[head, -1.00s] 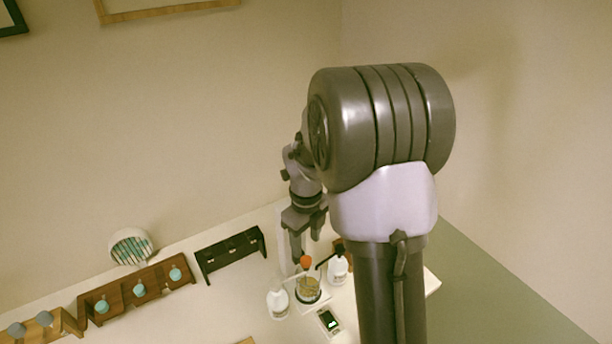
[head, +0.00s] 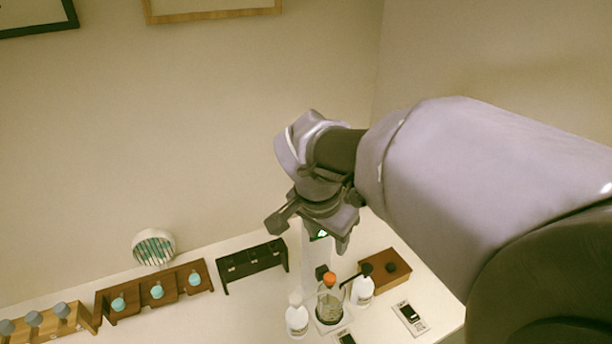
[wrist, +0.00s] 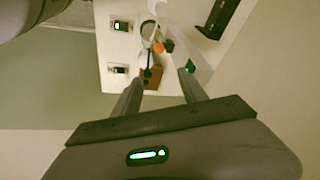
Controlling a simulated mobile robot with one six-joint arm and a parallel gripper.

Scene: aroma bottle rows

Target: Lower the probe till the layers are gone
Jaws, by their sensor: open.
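A glass vessel (head: 330,307) stands on the white table among white bottles, with an orange cap or bulb (head: 331,280) above it. A pale upright stand (head: 309,262) rises behind it, with a small black knob (head: 321,272) and a green-lit display (head: 321,235). The probe itself is too small to make out, and I cannot tell whether the liquid has layers. My gripper (head: 309,237) is open and empty, above the table by the stand's top. In the wrist view its fingers (wrist: 159,90) are spread, with the vessel (wrist: 149,34) and orange part (wrist: 159,47) beyond them.
White bottles stand left (head: 296,319) and right (head: 364,290) of the vessel. A wooden block (head: 392,268) and small meter (head: 410,318) lie to the right. A black rack (head: 252,263) and a brown rack with teal-topped bottles (head: 155,293) stand left.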

